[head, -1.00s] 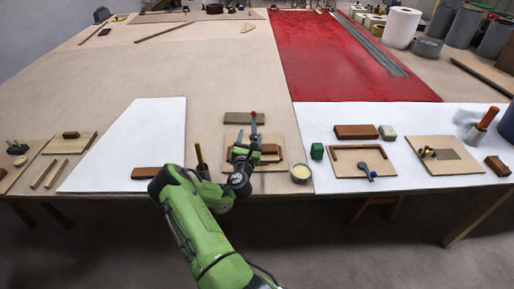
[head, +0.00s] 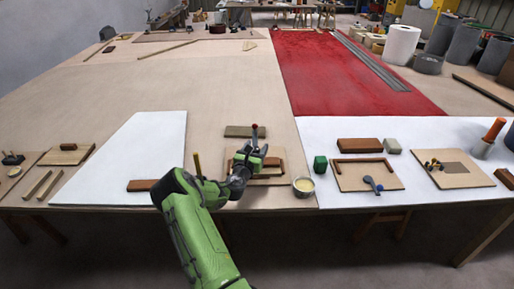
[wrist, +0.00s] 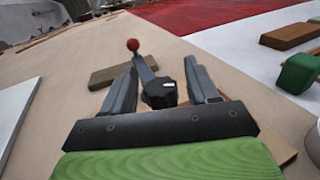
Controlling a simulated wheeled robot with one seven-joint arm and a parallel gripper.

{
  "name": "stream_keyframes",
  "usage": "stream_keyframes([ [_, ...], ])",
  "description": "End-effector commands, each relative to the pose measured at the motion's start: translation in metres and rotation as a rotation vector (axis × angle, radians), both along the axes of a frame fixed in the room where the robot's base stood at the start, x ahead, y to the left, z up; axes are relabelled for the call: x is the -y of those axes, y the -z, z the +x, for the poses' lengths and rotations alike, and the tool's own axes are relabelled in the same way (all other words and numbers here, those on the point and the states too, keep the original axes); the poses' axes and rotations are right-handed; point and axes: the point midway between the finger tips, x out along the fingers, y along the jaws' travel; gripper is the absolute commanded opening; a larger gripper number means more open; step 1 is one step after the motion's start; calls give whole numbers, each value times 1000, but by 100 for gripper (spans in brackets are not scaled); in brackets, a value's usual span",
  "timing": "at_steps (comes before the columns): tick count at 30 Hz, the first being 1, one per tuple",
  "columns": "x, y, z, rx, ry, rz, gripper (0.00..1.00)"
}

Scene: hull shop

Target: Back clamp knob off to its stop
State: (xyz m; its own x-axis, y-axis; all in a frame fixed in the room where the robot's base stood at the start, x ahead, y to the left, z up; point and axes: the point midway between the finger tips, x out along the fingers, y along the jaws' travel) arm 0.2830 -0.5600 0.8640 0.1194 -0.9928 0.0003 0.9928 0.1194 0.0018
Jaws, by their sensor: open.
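The black clamp knob (wrist: 160,92) shows in the wrist view between the two spread fingers of my gripper (wrist: 162,88). A pale mark is on the knob's face. The fingers stand apart on either side of it, and no contact shows. A grey lever with a red ball end (wrist: 132,44) rises behind the knob to the left. In the head view my gripper (head: 252,158) is over the wooden clamp board (head: 262,182) at the table's front. The red ball (head: 255,126) shows just beyond it; my gripper hides the knob there.
A flat wooden block (head: 240,131) lies behind the clamp board. A round tin (head: 304,187) and a green block (head: 320,165) stand to the right. An upright brass-coloured rod (head: 197,165) stands close left of my arm. Bare table lies beyond the flat block.

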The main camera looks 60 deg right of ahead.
Motion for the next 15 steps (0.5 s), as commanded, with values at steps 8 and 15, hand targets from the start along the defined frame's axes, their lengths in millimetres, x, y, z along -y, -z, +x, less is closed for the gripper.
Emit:
stream_keyframes([
  [8,13,0,2,-2,-2,1,59],
  [15,12,0,2,-2,-1,1,38],
])
